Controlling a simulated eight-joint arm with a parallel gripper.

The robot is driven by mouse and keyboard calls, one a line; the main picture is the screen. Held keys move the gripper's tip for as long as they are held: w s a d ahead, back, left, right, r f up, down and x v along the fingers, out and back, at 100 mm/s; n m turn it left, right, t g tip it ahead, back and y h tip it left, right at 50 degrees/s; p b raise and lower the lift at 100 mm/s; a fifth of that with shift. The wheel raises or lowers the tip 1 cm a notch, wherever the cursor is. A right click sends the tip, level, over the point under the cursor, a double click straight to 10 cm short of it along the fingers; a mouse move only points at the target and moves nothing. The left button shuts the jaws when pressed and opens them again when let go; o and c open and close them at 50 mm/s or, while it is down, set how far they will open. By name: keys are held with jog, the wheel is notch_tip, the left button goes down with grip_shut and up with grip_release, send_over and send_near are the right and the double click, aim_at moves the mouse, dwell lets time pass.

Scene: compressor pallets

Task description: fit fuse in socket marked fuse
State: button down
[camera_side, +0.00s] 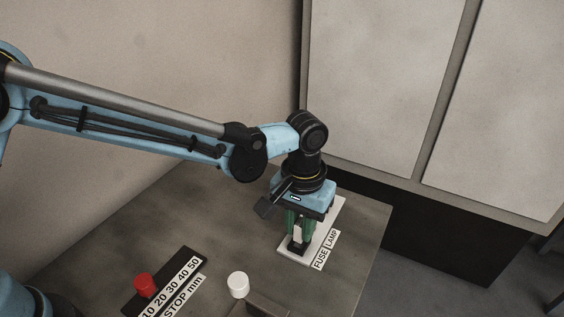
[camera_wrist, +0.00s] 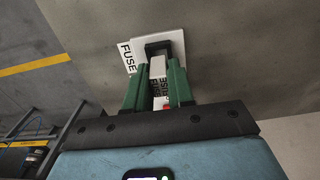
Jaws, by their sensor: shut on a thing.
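My gripper (camera_side: 300,229) points down at the white socket board (camera_side: 291,257) on the table. Its green fingers also show in the wrist view (camera_wrist: 160,85), shut on the fuse (camera_wrist: 159,68), a white block with dark lettering. The black socket (camera_wrist: 158,47) lies just past the fuse's far end, by the FUSE label (camera_wrist: 127,56). In the side view the black socket (camera_side: 297,248) is right below the fingertips. I cannot tell whether the fuse's end is inside the socket or just above it. The fingers hide part of the fuse.
A LAMP label (camera_side: 331,239) is on the same board, whose far part is behind my gripper. A red knob (camera_side: 145,285) sits on a black scale strip marked STOP mm. A white cylinder (camera_side: 238,284) stands near a grey-brown box (camera_side: 258,305).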

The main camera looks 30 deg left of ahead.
aim_at(300, 222)
jog(key=shift+f, duration=1)
jog(key=c, duration=0.9)
grip_release()
notch_tip(300, 222, up, 12)
